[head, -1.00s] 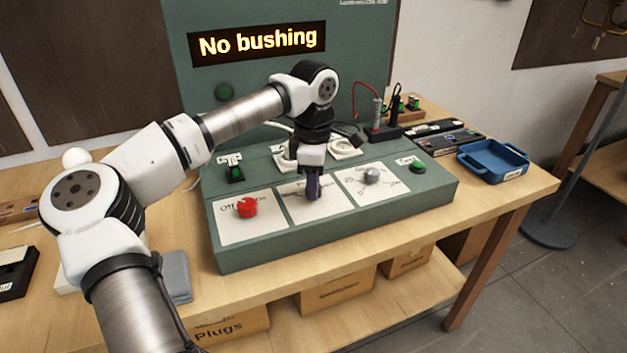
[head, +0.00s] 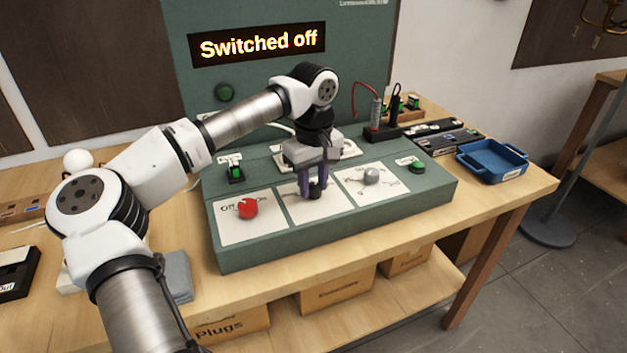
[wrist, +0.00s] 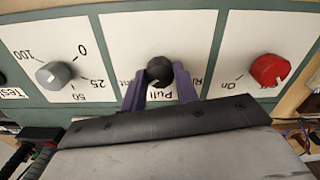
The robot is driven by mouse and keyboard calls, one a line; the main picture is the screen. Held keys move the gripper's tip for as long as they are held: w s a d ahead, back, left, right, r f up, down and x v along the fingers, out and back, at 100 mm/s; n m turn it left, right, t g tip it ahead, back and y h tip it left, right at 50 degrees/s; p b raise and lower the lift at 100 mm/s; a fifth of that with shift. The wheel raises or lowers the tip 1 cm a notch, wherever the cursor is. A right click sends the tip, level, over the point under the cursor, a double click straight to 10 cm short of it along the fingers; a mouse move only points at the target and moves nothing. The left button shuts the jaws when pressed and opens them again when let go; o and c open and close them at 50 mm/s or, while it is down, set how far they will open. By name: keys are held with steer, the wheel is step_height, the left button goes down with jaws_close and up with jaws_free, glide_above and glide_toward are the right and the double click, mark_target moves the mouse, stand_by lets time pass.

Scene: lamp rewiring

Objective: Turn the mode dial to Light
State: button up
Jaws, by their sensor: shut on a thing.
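The mode dial (wrist: 159,70) is a black round knob on the middle white plate (wrist: 205,28) of the green console. I cannot read "Light" clearly.
A red knob (head: 247,208) marked Off and On sits on the left plate. A grey knob (head: 371,176) with a number scale is on the right plate. A green button (head: 417,167) lies beyond it. The display (head: 258,44) reads "Switched off". A blue tray (head: 493,163) stands right.

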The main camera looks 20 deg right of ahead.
mark_target(314, 186)
steer(key=shift+m, duration=0.6)
steer(key=o, duration=1)
steer(key=shift+r, duration=0.15)
step_height(314, 186, up, 14)
steer(key=shift+f+b, duration=0.2)
steer(key=shift+b, duration=0.45)
steer(key=shift+s, duration=0.1)
